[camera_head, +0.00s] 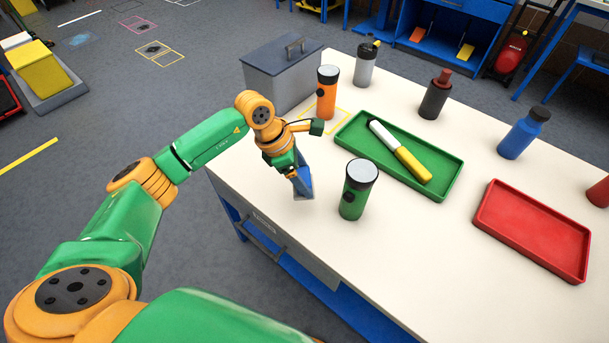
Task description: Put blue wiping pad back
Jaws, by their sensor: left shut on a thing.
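My left gripper (294,170) reaches in from the left over the near left part of the white table. It is shut on the blue wiping pad (304,184), which shows as a small blue block under the fingers. The gripper and wrist hide part of the pad. The pad is at or just above the table top, near the table's left edge; I cannot tell whether it touches. My right gripper is not in view.
A green flashlight (358,189) stands close right of the pad. An orange flashlight (327,93) stands behind by a yellow outline, near a grey lidded box (283,77). A green tray (443,167) holds a yellow-handled tool; a red tray (535,230) lies right. The front table area is clear.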

